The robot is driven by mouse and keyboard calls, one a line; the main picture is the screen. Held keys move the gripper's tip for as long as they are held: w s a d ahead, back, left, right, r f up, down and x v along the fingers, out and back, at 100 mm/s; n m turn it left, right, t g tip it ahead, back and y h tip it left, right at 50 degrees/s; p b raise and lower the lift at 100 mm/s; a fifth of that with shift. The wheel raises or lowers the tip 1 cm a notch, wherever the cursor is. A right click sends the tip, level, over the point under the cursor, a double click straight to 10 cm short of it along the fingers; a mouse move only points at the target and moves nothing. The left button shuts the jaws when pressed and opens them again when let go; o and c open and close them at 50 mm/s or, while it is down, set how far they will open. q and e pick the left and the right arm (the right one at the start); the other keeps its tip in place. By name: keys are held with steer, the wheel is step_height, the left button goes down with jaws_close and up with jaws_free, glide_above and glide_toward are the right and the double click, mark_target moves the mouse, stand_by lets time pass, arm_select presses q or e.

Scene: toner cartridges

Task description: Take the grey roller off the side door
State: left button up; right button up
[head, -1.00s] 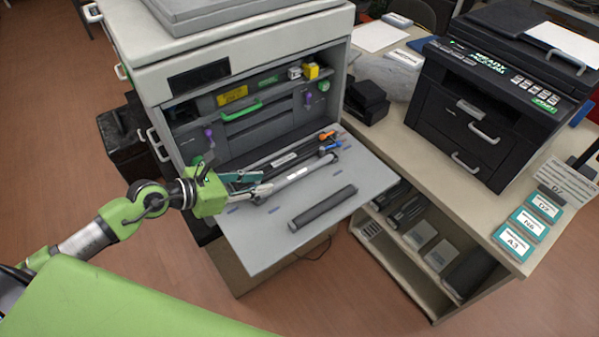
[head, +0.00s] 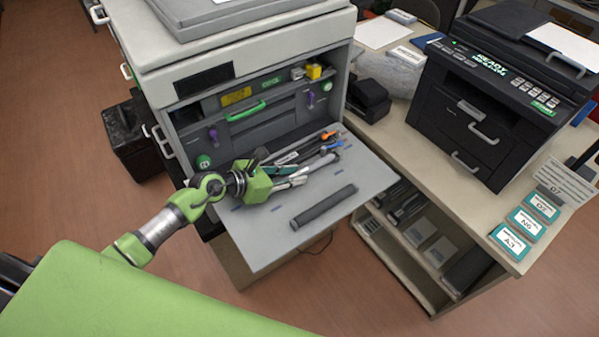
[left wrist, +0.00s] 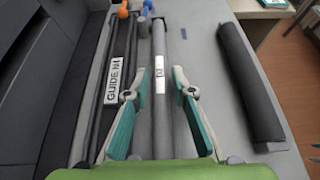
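The grey roller (left wrist: 160,115) lies on the open side door (head: 265,245), with a small white label in the left wrist view. My left gripper (left wrist: 160,80) is open, with one teal finger on each side of this roller. A visible gap separates the fingers from it, so they are not closed on it. In the head view my left gripper (head: 298,176) hides part of the roller. Its far end (head: 328,158) shows beyond the fingers. My right gripper is not in view.
A dark roller (head: 323,206) lies apart, nearer the door's outer edge. A black bar labelled GUIDE (left wrist: 117,75) lies left of the grey roller, by orange and blue ends. The big printer (head: 250,65) stands behind; a desk (head: 390,145) with a black printer (head: 470,120) is right.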

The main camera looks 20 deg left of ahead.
arm_select(q)
jaws_close()
